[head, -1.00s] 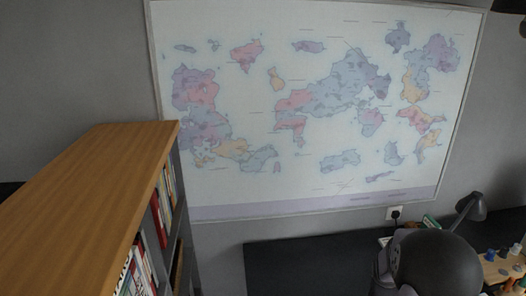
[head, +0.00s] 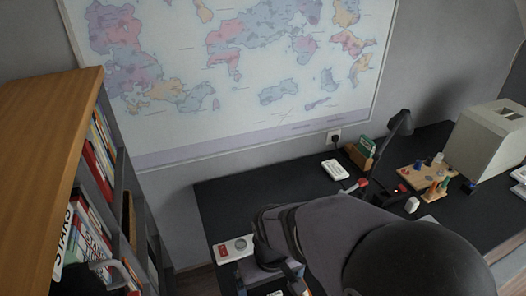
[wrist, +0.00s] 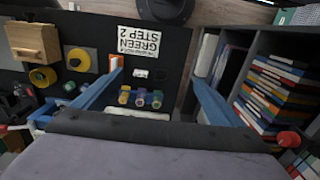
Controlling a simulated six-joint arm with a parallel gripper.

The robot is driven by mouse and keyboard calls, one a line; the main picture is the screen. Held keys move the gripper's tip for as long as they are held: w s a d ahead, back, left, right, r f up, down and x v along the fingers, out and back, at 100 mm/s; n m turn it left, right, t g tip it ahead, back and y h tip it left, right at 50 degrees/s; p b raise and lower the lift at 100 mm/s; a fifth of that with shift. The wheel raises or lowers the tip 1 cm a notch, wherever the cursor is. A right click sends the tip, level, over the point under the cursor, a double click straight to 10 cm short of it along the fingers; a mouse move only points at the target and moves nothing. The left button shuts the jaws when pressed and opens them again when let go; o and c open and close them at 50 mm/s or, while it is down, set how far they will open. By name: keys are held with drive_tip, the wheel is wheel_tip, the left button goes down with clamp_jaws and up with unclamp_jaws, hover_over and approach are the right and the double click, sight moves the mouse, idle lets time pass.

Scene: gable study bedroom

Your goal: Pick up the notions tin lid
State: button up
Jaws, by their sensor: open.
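I cannot make out the notions tin lid for certain in either view. My gripper (wrist: 158,85) shows in the wrist view as two blue fingers set wide apart, with nothing held between them. Beyond and between the fingers are several small coloured spools (wrist: 140,98) and a white sign (wrist: 152,43) reading "GREEN STEP 2". In the head view my arm reaches over the front of the dark desk (head: 300,187), and the gripper is mostly hidden behind it. A small white tray-like thing (head: 222,252) with a red spot and a grey round spot lies beside my arm there.
A wooden-topped bookcase (head: 50,110) stands at the left. The desk holds a white device (head: 335,169), a black lamp (head: 402,122), a wooden board with pegs (head: 412,176) and a large beige box (head: 490,138). The wrist view shows stacked books (wrist: 268,92) at the right.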

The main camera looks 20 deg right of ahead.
drive_tip(key=s+d+f+m+g+y+b, duration=0.2)
drive_tip(key=s+d+f+m+g+b, duration=0.2)
drive_tip(key=s+d+f+m, duration=0.5)
drive_tip(key=w+d+f+t, duration=0.1)
drive_tip(key=d+f, duration=0.3)
drive_tip(key=w+d+f+t+h, duration=0.1)
drive_tip(key=w+d+f, duration=0.1)
drive_tip(key=d+f, duration=0.2)
drive_tip(key=w+d+f+n+t, duration=0.1)
drive_tip(key=w+d+f, duration=0.1)
drive_tip(key=d+f, duration=0.2)
drive_tip(key=shift+w+d+f+h, duration=0.1)
drive_tip(key=shift+f+h, duration=0.3)
drive_tip(key=shift+f, duration=0.3)
drive_tip(key=w+d+t+h, duration=0.1)
drive_tip(key=w+d, duration=0.1)
drive_tip(key=w, duration=0.1)
drive_tip(key=w+d+r+t+h, duration=0.1)
drive_tip(key=w+d+t, duration=0.1)
drive_tip(key=w, duration=0.1)
drive_tip(key=w+d+r+t+h, duration=0.1)
drive_tip(key=w+d, duration=0.1)
drive_tip(key=w, duration=0.1)
drive_tip(key=shift+w+d+r+t, duration=0.15)
drive_tip(key=shift+w+d+t, duration=0.15)
drive_tip(key=shift+w+d, duration=0.1)
drive_tip(key=shift+x, duration=1.05)
drive_tip(key=shift+p+x, duration=0.95)
drive_tip(key=shift+x, duration=1.7)
